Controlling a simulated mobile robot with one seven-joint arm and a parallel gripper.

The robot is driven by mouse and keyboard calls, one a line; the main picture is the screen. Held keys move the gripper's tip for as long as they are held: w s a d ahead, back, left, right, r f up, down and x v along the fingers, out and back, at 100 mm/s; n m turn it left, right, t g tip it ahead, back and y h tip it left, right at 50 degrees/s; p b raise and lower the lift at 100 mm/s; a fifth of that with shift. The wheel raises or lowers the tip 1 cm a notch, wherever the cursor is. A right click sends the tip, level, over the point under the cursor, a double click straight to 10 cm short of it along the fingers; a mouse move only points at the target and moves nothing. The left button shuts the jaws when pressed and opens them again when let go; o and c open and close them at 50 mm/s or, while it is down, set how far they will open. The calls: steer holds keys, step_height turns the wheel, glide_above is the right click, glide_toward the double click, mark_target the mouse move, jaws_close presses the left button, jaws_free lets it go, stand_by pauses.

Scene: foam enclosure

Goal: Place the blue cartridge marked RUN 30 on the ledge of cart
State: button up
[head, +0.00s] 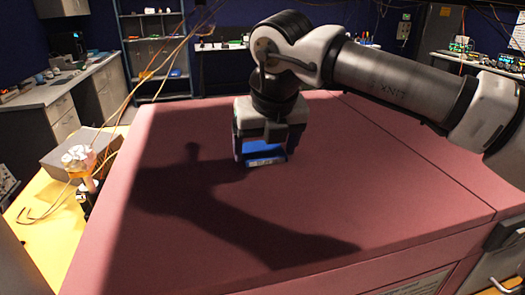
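A blue cartridge (263,147) with a pale label strip along its lower front edge is between the fingers of my gripper (265,152), over the middle of the pink foam top. One finger stands at each side of the cartridge, and the gripper appears shut on it. The label is too small to read. I cannot tell whether the cartridge touches the pink surface or hangs just above it. I cannot pick out a cart or its ledge for certain.
The broad pink top (165,255) is clear around the gripper, with my arm's shadow across it. At the left, a grey box (78,148) and a cluttered stand (80,160) with loose cables are near the yellow floor. Shelves (155,50) and benches line the back.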

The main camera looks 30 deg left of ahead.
steer(key=c, duration=0.7)
steer(key=shift+r, duration=0.1)
steer(key=shift+c, duration=0.2)
